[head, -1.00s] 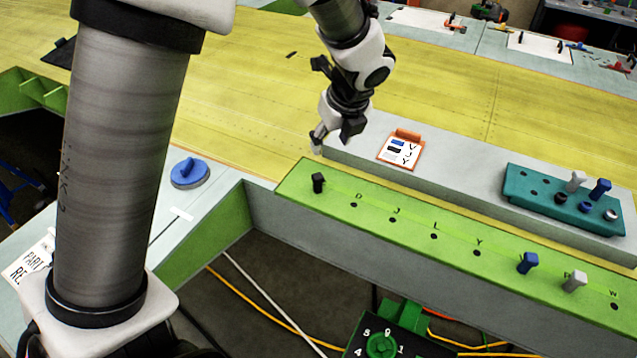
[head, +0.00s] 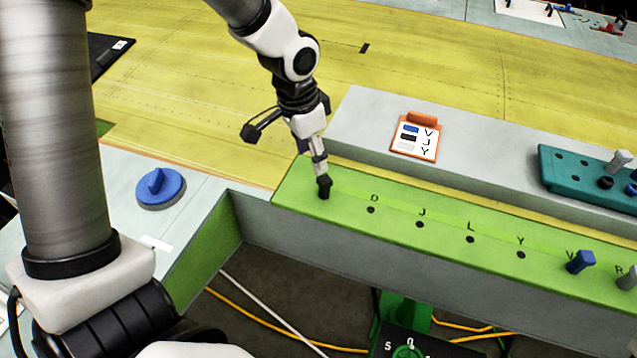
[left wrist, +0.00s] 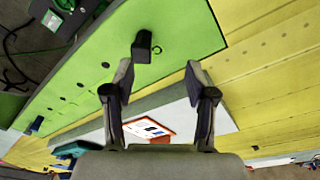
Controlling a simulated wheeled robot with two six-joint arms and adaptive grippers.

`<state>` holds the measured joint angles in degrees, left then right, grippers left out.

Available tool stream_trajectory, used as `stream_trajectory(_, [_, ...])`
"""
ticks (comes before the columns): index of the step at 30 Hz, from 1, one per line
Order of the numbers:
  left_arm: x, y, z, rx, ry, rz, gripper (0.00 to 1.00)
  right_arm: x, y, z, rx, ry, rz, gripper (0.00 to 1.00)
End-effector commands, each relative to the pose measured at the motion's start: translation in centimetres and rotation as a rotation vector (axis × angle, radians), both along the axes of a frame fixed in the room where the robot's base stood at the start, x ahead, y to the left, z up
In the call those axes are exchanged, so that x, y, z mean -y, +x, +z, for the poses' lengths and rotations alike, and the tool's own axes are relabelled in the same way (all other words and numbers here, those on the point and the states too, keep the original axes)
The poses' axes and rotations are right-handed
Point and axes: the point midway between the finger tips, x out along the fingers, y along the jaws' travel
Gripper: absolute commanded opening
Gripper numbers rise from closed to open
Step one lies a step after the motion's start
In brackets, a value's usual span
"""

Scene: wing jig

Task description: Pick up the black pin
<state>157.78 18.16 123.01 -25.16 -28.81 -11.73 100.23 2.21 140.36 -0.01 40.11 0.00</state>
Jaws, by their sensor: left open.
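The black pin (head: 324,188) stands upright at the left end of the green rail (head: 345,210) in the head view. My left gripper (head: 318,168) is right above and behind the pin, its fingers pointing down. In the left wrist view the left gripper (left wrist: 160,75) is open, with nothing between its fingers. There the black pin (left wrist: 142,44) shows just beyond the tip of the left-hand finger, off the middle of the gap. I cannot tell whether they touch. My right gripper is not in view.
Lettered holes D, J, L and Y in the rail are empty. A blue pin (head: 580,261) and a grey pin (head: 628,277) stand further right. An orange clipboard (head: 422,118) lies on the grey ledge beside a teal pin block (head: 560,182). A blue knob (head: 160,187) is at left.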

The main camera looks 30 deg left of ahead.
Motion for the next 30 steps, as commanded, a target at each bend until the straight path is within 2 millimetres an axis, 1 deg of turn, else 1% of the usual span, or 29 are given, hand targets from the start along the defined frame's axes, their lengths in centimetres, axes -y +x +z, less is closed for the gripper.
stream_trajectory(5, [0.2, 0.2, -1.9, -0.003, 0.004, -0.003, 0.56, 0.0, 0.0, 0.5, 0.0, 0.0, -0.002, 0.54])
stream_trajectory(8, [0.6, 0.4, -3.0, -0.003, 0.004, -0.004, 0.56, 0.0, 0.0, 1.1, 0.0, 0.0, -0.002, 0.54])
stream_trajectory(11, [1.2, 0.5, -4.5, -0.006, 0.006, -0.004, 0.56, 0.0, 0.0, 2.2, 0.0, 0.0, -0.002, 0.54])
stream_trajectory(12, [1.4, 0.6, -5.3, -0.005, 0.005, -0.005, 0.56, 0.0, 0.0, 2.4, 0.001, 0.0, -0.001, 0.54])
stream_trajectory(15, [1.4, 0.9, -7.0, -0.001, 0.005, -0.005, 0.56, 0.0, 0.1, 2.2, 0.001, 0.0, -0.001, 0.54])
stream_trajectory(18, [1.5, 1.0, -7.4, 0.002, 0.004, -0.004, 0.56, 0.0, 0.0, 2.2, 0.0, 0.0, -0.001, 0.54])
stream_trajectory(22, [1.5, 1.0, -7.4, 0.003, 0.004, -0.004, 0.56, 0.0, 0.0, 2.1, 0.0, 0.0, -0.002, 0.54])
stream_trajectory(23, [1.5, 1.0, -7.4, 0.003, 0.004, -0.004, 0.49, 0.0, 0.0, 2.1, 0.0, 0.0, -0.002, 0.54])
stream_trajectory(24, [1.5, 1.0, -7.4, 0.002, 0.004, -0.004, 0.35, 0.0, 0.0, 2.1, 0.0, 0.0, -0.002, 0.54])
stream_trajectory(26, [1.5, 1.0, -7.4, 0.002, 0.004, -0.004, 0.14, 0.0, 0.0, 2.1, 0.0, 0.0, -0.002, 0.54])
stream_trajectory(27, [1.5, 1.0, -7.4, 0.002, 0.004, -0.004, 0.0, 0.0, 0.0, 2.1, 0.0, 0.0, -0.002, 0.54])
stream_trajectory(30, [1.5, 1.0, -7.4, 0.002, 0.004, -0.004, 0.0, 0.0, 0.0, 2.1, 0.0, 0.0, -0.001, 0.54])
